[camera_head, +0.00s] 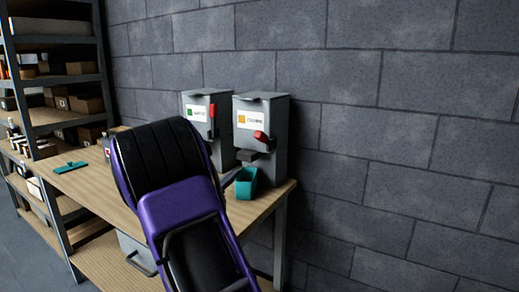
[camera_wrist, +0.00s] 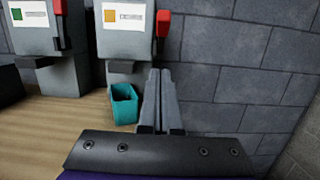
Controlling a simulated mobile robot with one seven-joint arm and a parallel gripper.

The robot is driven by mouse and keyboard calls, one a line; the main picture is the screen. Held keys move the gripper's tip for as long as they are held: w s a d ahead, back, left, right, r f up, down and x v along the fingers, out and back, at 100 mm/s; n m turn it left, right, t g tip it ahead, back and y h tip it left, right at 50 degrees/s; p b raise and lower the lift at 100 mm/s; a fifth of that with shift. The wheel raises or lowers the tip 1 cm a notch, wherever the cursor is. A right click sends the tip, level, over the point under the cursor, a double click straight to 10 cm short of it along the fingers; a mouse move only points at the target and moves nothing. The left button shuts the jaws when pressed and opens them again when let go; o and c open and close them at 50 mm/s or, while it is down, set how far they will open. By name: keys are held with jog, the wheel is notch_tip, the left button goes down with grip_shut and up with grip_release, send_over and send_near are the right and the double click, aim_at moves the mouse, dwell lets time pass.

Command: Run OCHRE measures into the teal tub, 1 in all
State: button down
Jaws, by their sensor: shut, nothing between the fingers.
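The ochre dispenser (camera_head: 262,110) is a grey box with an orange-square label, the right one of two, against the wall. Its text is too blurred to read surely. Its red lever (camera_head: 261,136) is on the right of its front and also shows in the wrist view (camera_wrist: 163,23). The teal tub (camera_head: 246,185) stands on the bench below the spout (camera_wrist: 120,66); its inside looks empty in the wrist view (camera_wrist: 124,104). My gripper (camera_wrist: 160,72) is shut and empty, right of the tub and below the lever in that view. My arm mostly hides it in the head view.
A second grey dispenser (camera_head: 197,106) with a green-square label and red lever (camera_head: 211,109) stands to the left. A flat teal tool (camera_head: 70,167) lies on the wooden bench (camera_head: 95,190). Shelves with boxes (camera_head: 86,104) stand far left. The block wall (camera_head: 400,130) is close behind.

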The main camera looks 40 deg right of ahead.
jog(key=shift+d, duration=0.15)
send_near(260, 141)
jog(key=w+d+f, duration=0.2)
jog(key=d+f, duration=0.1)
jog(key=d, duration=0.1)
jog(key=shift+w+d+r, duration=0.1)
jog(key=shift+d+r, duration=0.2)
jog(key=shift+r, duration=0.35)
jog(key=shift+d+r, duration=0.3)
jog(key=shift+r, duration=0.3)
jog(key=shift+w+d+r, duration=0.1)
jog(key=shift+d+r, duration=0.2)
jog(key=shift+r, duration=0.35)
jog(key=shift+r, duration=0.1)
